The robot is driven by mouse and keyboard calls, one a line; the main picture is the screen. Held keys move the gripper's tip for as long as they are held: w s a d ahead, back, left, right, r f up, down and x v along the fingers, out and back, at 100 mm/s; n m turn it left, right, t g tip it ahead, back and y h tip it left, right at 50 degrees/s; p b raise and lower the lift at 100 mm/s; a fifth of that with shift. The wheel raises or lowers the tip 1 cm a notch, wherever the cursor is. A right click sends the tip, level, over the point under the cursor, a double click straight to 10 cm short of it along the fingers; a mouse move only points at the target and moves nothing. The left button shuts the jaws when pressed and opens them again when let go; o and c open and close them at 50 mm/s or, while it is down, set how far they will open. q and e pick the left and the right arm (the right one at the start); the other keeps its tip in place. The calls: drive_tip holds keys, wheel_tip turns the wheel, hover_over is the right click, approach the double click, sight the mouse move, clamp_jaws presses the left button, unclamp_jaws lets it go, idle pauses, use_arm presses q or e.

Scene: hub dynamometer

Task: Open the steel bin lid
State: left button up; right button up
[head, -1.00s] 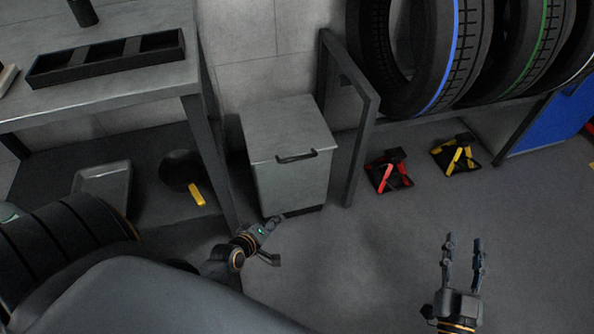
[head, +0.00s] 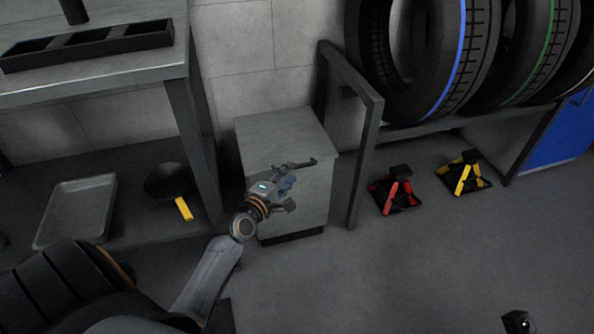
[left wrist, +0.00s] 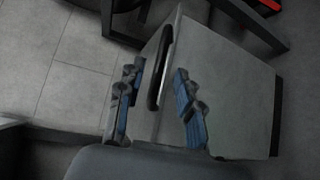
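The steel bin (head: 297,205) stands on the floor beside the workbench leg, with its flat grey lid (head: 280,135) shut. A dark bar handle (head: 312,163) runs along the lid's front edge. My left gripper (head: 292,180) is at the bin's front, close to the handle, and hides part of it. In the left wrist view, the two blue-padded fingers (left wrist: 157,98) are apart, with the handle (left wrist: 160,68) between them and slightly ahead; I see no finger pressed on it. My right gripper's fingers are not in view; a small dark part shows at the bottom right.
A dark metal frame (head: 365,150) of the tyre rack stands just right of the bin. The workbench (head: 185,60) is at left, with a tray (head: 75,210) and a pan (head: 168,182) below. Red (head: 395,193) and yellow (head: 463,175) stands sit right. Floor in front is open.

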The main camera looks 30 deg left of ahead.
sight(295, 168)
use_arm(q)
drive_tip(key=w, duration=0.1)
drive_tip(key=w+b, duration=0.1)
drive_tip(key=w, duration=0.3)
drive_tip(key=shift+w+a+f, duration=0.1)
drive_tip(key=shift+a+f, duration=0.1)
drive_tip(key=shift+f, duration=0.2)
clamp_jaws()
